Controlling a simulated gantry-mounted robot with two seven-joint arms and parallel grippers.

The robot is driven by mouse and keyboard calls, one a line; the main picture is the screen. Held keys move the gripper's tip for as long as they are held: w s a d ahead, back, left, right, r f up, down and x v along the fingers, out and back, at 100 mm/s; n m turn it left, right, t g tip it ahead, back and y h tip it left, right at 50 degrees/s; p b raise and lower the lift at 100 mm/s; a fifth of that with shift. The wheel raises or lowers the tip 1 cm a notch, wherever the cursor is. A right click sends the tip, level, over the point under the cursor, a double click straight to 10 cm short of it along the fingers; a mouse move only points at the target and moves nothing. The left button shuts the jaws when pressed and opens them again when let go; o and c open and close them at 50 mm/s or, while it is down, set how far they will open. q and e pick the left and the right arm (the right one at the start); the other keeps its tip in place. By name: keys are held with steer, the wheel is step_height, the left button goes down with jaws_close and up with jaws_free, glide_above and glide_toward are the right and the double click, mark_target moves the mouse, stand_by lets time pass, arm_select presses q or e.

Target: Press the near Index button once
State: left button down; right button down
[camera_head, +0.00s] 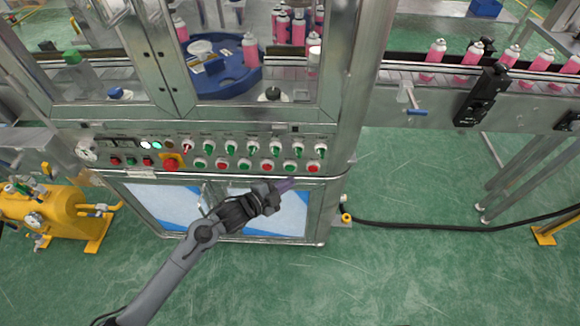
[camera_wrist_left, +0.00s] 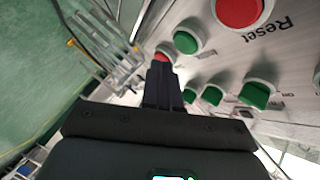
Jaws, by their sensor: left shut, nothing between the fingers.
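The machine's control panel (camera_head: 240,153) carries a lower row of alternating green and red push buttons, with a green button (camera_head: 290,166) and a red button (camera_head: 313,167) at its right end. No Index label is legible, so I cannot tell which button is Index. My left gripper (camera_head: 287,185) is shut and empty, just below and in front of the row's right end. In the left wrist view its closed fingers (camera_wrist_left: 160,68) point toward a partly hidden red button (camera_wrist_left: 164,52), beside a green button (camera_wrist_left: 186,41); contact cannot be told. My right gripper is out of view.
A large red button (camera_wrist_left: 240,10) stands near the word Reset. Green selector switches (camera_head: 231,147) line the upper row. Glass doors above enclose a blue turntable (camera_head: 228,80) with pink cans. A conveyor (camera_head: 500,78) carries cans at right. Open floor lies in front.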

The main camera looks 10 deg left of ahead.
arm_select(q)
steer(key=s+p, duration=0.1)
steer(key=s, duration=0.1)
steer(key=s+p, duration=0.1)
steer(key=shift+s+d, duration=0.2)
steer(key=shift+s, duration=0.15)
stand_by(0.7)
